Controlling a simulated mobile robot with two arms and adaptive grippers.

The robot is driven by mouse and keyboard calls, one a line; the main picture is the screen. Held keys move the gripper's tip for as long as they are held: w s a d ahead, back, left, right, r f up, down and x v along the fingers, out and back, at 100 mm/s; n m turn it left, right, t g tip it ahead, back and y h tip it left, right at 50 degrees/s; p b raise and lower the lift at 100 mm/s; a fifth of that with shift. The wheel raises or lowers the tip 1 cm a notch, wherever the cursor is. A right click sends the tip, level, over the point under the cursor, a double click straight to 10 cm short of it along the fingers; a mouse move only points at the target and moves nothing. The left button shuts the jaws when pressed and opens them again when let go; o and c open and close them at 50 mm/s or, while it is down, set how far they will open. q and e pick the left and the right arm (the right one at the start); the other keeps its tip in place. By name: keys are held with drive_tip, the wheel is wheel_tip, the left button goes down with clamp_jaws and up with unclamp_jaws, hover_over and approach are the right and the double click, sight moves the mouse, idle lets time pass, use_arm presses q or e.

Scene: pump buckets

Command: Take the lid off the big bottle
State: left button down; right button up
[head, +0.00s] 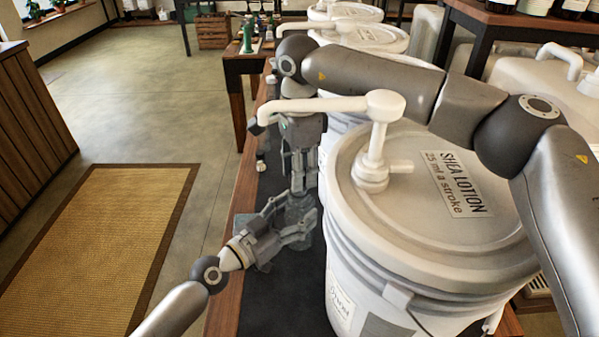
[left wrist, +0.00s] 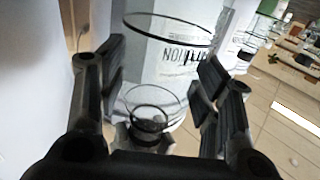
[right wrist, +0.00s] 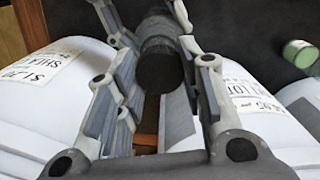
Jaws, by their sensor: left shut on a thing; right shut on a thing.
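The big bottle (head: 304,241) is clear glass and stands on the dark mat to the left of the front bucket. My left gripper (head: 297,217) is shut on its side. In the left wrist view, which is upside down, its clear body (left wrist: 168,65) lies between my fingers, with the neck low in the picture. My right gripper (head: 303,178) points down from above the bottle. It is shut on the dark, round lid (right wrist: 160,65), which shows between its fingers in the right wrist view. I cannot tell whether the lid still touches the neck.
A large white pump bucket (head: 430,220) labelled SHEA LOTION stands close on the right, its spout (head: 315,106) reaching left over my right gripper. More buckets (head: 365,37) stand behind. The floor at left is open.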

drive_tip(key=shift+r, duration=0.1)
drive_tip(key=shift+r, duration=2)
use_arm(q)
drive_tip(key=shift+c, duration=1.8)
unclamp_jaws()
